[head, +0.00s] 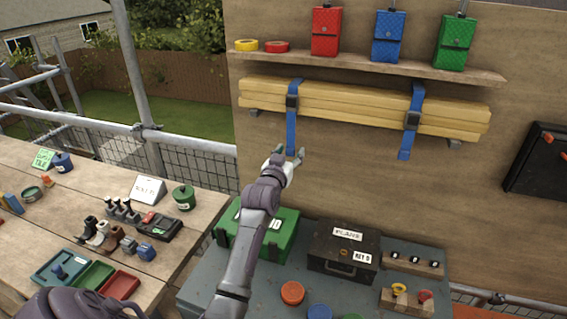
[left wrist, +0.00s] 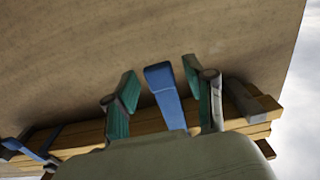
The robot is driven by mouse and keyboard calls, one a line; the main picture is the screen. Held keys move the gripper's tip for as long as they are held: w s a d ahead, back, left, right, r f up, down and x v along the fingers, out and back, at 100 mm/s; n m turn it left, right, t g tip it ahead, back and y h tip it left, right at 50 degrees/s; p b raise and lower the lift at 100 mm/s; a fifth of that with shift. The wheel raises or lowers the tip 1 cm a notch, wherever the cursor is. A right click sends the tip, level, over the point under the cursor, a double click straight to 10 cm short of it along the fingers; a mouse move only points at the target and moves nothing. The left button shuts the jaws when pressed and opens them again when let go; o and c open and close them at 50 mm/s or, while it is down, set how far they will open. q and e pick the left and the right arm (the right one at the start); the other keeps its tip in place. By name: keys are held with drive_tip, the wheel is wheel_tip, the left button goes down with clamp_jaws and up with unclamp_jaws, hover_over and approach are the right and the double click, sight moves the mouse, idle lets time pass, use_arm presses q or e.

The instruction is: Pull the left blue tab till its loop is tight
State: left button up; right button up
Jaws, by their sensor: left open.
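The left blue tab (head: 291,133) hangs straight down from the left strap's dark buckle (head: 292,102), below the bundle of yellow timber boards (head: 350,103). My left gripper (head: 289,152) is open at the tab's lower end. In the left wrist view the tab (left wrist: 164,92) stands between the two green-padded fingers (left wrist: 160,76), with a visible gap on each side. I cannot tell how tight the loop is. The right blue strap (head: 414,98) goes around the boards, with its own tab (head: 406,146) hanging below. My right gripper is not in view.
A wooden shelf (head: 370,68) with red, blue and green pouches is above the boards. Below my left arm are a green box (head: 278,238) and a black box (head: 343,250) on a grey bench. The wooden panel (head: 350,180) behind the tabs is close.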

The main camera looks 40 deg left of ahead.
use_arm(q)
drive_tip(key=v, duration=1.1)
